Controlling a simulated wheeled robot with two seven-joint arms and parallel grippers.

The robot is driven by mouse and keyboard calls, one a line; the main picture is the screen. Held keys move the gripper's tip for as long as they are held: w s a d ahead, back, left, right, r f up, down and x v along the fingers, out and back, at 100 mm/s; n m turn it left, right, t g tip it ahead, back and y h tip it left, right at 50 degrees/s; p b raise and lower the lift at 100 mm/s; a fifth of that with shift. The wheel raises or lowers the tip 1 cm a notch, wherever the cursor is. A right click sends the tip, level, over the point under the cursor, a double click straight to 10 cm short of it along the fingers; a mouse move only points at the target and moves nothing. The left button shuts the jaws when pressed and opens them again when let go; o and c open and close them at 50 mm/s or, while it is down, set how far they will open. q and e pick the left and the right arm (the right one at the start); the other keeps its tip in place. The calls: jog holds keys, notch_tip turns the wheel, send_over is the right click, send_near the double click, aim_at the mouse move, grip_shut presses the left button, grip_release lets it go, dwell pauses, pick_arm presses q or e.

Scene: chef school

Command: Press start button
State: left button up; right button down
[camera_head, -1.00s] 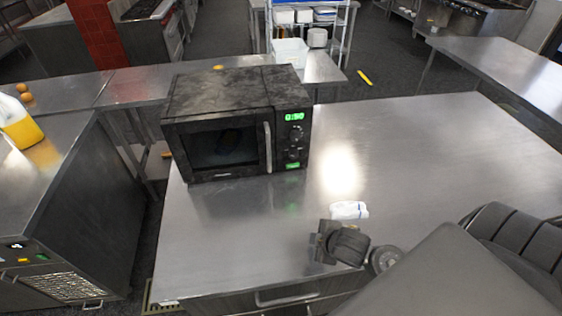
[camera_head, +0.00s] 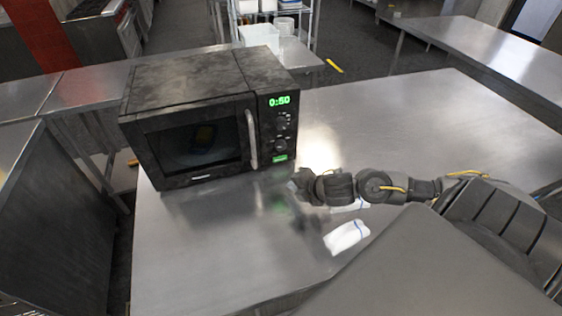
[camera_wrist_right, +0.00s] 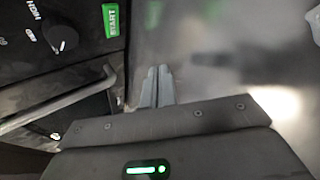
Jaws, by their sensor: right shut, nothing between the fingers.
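The dark microwave (camera_head: 190,95) stands on the steel table, its door closed and its green display reading 0:50. Its green start button (camera_head: 280,158) is at the bottom of the control panel. My left gripper is not in view.
The door handle (camera_head: 252,139) sticks out left of the panel. A white packet (camera_head: 347,236) with a blue stripe lies on the table (camera_head: 420,130) near my right arm. The table right of the microwave is clear.

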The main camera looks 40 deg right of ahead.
aim_at(280, 159)
jog(key=shift+s+d+r, duration=0.1)
jog(key=shift+s, duration=0.15)
jog(key=shift+w, duration=0.1)
jog(key=w, duration=0.2)
jog(key=w+d, duration=0.1)
jog(key=w, duration=0.1)
jog(key=w+d+p, duration=0.1)
jog(key=w, duration=0.1)
jog(key=shift+w+d, duration=0.15)
jog(key=shift+w, duration=0.1)
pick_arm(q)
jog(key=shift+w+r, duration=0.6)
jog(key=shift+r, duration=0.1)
pick_arm(e)
jog(key=shift+w+d, duration=0.25)
jog(key=shift+w, duration=0.55)
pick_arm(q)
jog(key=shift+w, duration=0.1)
pick_arm(e)
jog(key=shift+w, duration=0.15)
jog(key=shift+w+d, duration=0.15)
jog(key=shift+w, duration=0.2)
